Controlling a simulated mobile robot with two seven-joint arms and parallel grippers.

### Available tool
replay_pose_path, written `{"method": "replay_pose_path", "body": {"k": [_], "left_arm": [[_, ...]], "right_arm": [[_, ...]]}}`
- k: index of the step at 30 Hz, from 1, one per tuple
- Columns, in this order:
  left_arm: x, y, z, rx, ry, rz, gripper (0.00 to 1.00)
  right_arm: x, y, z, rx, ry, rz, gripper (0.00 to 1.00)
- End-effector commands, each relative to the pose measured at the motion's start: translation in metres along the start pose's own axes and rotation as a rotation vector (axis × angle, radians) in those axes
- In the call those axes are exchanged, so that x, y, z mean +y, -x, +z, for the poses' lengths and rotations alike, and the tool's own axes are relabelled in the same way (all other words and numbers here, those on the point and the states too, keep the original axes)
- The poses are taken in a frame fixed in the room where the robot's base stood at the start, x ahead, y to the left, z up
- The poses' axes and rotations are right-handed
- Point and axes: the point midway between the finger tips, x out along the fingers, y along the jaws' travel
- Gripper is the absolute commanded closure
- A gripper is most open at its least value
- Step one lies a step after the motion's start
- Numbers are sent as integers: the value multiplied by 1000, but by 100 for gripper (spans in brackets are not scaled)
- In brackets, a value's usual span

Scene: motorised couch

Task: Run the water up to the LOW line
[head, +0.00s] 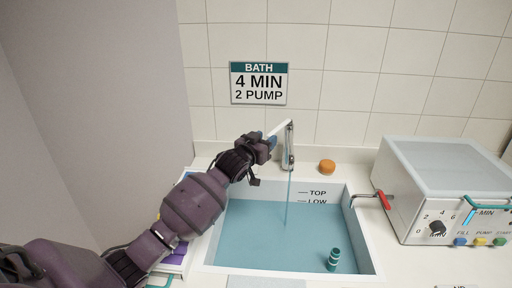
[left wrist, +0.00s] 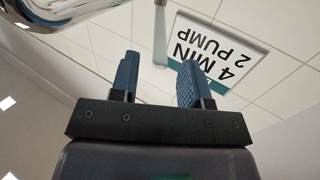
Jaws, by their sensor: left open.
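The basin (head: 212,246) holds blue water (head: 260,235). Its back wall carries a TOP mark (head: 317,193) and a LOW mark (head: 317,202); the waterline there lies close to LOW. A thin stream (head: 289,205) runs from the tap (head: 288,158) into the water. The tap's pale lever (head: 279,128) points up and right. My left gripper (head: 270,139) is open beside the lever; I cannot tell whether they touch. In the left wrist view, the open fingers (left wrist: 160,78) have a pale bar, apparently the lever (left wrist: 160,35), just beyond them. My right gripper is not in view.
A machine (head: 440,190) with a knob (head: 437,228), coloured buttons and a red-handled pipe (head: 384,200) stands right of the basin. An orange puck (head: 327,167) sits behind the basin. A wall sign (head: 259,83) hangs above.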

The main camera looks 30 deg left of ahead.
Motion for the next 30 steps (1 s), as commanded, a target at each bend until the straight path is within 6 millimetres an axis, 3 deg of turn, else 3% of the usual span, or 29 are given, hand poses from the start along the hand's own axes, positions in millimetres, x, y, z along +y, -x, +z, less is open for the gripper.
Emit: {"method": "replay_pose_path", "body": {"k": [6,12,30], "left_arm": [[0,34,0,0,-1,1,57],[0,52,0,0,-1,0,57],[0,55,0,0,-1,0,57]], "right_arm": [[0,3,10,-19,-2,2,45],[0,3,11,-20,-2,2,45],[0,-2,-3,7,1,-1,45]]}}
